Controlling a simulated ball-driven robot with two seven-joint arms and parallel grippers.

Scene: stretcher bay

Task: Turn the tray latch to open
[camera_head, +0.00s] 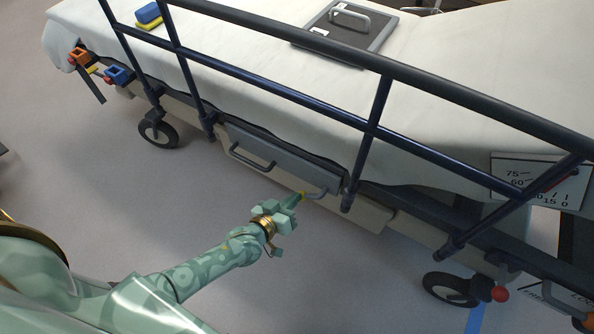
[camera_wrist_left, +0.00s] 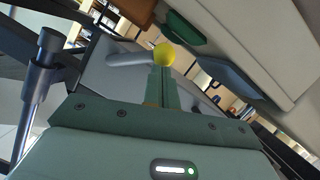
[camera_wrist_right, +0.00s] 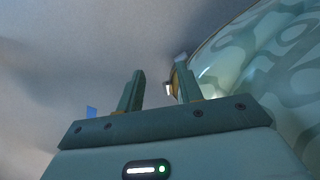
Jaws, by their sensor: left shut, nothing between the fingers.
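The tray (camera_head: 290,160) is a grey drawer front under the stretcher's side, with a dark bar handle (camera_head: 250,157). At its right end is the tray latch (camera_head: 317,193), a grey lever with a yellow end. In the left wrist view the latch lever (camera_wrist_left: 128,59) ends in a yellow ball (camera_wrist_left: 164,54) right at my fingertips. My left gripper (camera_head: 299,197) is shut and empty, its tips at the yellow end; whether they touch cannot be told. My right gripper (camera_wrist_right: 159,65) shows only in its wrist view, with fingers apart and nothing between them.
A dark blue side rail (camera_head: 290,95) runs along the stretcher, its posts close to the tray. A red knob (camera_head: 500,294) and an angle scale (camera_head: 520,175) are at the right. The floor (camera_head: 110,200) before the stretcher is clear.

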